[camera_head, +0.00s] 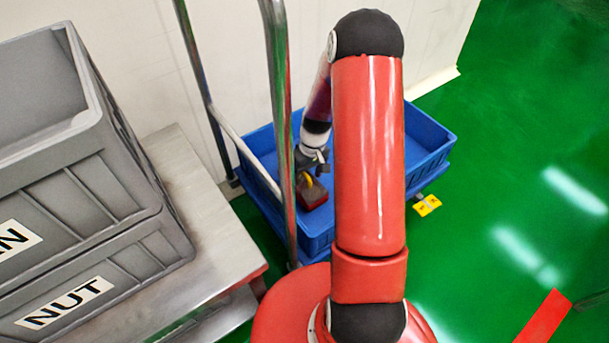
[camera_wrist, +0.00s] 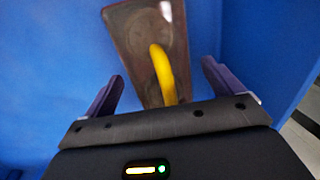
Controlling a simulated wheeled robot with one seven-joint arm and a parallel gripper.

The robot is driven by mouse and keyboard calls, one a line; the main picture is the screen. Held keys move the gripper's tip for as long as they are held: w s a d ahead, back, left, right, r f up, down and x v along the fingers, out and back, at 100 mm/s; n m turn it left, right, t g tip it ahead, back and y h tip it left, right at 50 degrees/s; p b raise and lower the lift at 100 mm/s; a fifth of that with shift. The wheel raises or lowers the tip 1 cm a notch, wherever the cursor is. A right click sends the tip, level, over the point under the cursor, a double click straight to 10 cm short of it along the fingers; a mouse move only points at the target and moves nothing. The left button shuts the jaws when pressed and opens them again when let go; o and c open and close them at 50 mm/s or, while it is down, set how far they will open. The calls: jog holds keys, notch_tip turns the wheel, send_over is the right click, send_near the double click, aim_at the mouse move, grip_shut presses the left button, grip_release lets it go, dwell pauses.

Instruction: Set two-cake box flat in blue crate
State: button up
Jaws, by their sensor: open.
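The two-cake box (camera_head: 311,193) is a small dark red box with a yellow handle, inside the blue crate (camera_head: 428,160). In the wrist view the box (camera_wrist: 130,38) shows a brownish, see-through-looking top and a curved yellow handle (camera_wrist: 160,70), with blue crate surface (camera_wrist: 50,60) around it. It appears to lie on the crate floor, but its exact tilt is hard to tell. My gripper (camera_head: 314,166) is over the box. In the wrist view my gripper (camera_wrist: 162,82) has its fingers spread to either side of the handle, apart from it. My arm hides part of the crate.
Metal cart posts (camera_head: 280,120) rise in front of the crate's left side. Grey stacked bins (camera_head: 100,190), one marked NUT, stand on a metal table (camera_head: 205,235) at left. A white wall is behind. A yellow tag (camera_head: 427,205) is right of the crate, where green floor is open.

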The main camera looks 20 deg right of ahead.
aim_at(311, 175)
notch_tip(311, 175, up, 12)
jog(key=d+p, duration=0.1)
jog(key=d, duration=0.1)
jog(key=shift+w+d+p, duration=0.15)
jog(key=shift+w+p, duration=0.1)
jog(key=shift+p, duration=0.15)
jog(key=shift+s, duration=0.1)
dwell(0.7)
